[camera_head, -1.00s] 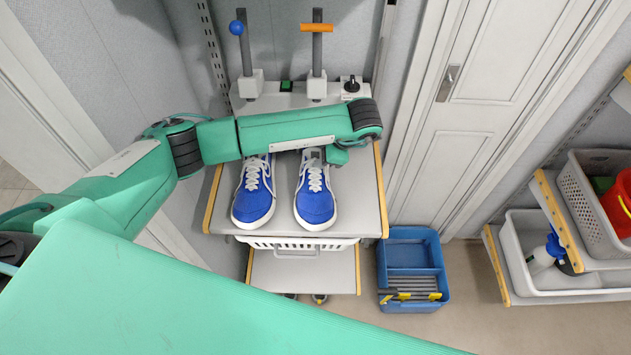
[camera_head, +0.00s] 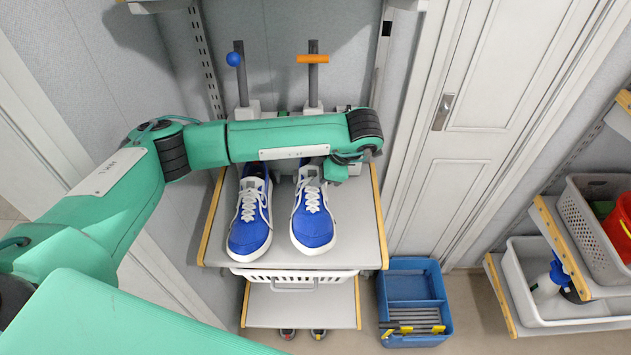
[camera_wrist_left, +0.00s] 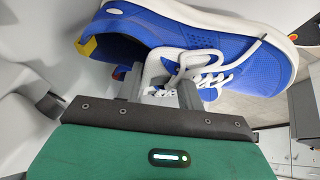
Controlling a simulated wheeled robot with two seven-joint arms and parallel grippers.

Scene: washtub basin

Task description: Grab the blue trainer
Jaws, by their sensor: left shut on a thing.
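Two blue trainers with white laces and soles stand side by side on the grey bench top, the left one (camera_head: 249,222) and the right one (camera_head: 313,220). My left gripper (camera_head: 308,166) comes in over the heel end of the right trainer and is shut on it. In the left wrist view the gripper's fingers (camera_wrist_left: 160,88) close at the lace and collar area of the blue trainer (camera_wrist_left: 215,45). The arm partly covers the heels of both shoes in the head view. I cannot tell how far the held shoe is off the bench. My right gripper is out of view.
The grey bench (camera_head: 355,225) has two posts behind, one with a blue ball (camera_head: 233,59), one with an orange handle (camera_head: 313,59). A white basket (camera_head: 292,280) sits below. A blue crate (camera_head: 411,265) stands right. Shelves with bins (camera_head: 525,260) are far right.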

